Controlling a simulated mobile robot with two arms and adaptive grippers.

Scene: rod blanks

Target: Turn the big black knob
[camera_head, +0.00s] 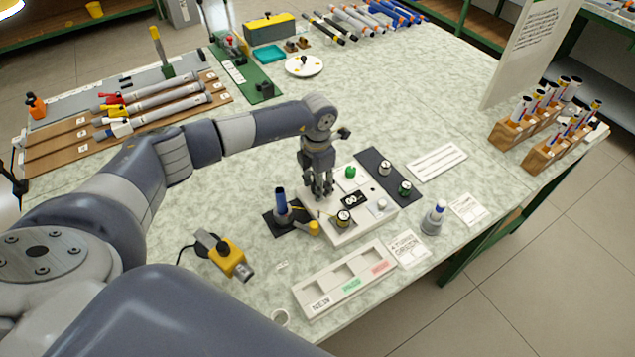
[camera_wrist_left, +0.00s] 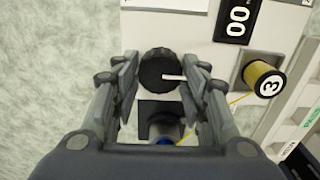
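The big black knob (camera_wrist_left: 158,70) is round with a white pointer line and sits on the white instrument box (camera_head: 360,229). In the head view it is hidden behind my left gripper (camera_head: 322,194). In the wrist view my left gripper (camera_wrist_left: 162,80) points at the box with its fingers apart, one on each side of the knob. A narrow gap seems to remain between the fingers and the knob; contact is hard to tell. The white pointer line reaches toward the right finger. My right gripper is not in view.
A display reading 00 (camera_wrist_left: 237,18) and a yellow-sided cylinder marked 3 (camera_wrist_left: 263,80) are beside the knob. A blue-topped holder (camera_head: 282,207) stands close left of the box. A yellow tool (camera_head: 232,258) and a labelled tray (camera_head: 345,281) lie in front.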

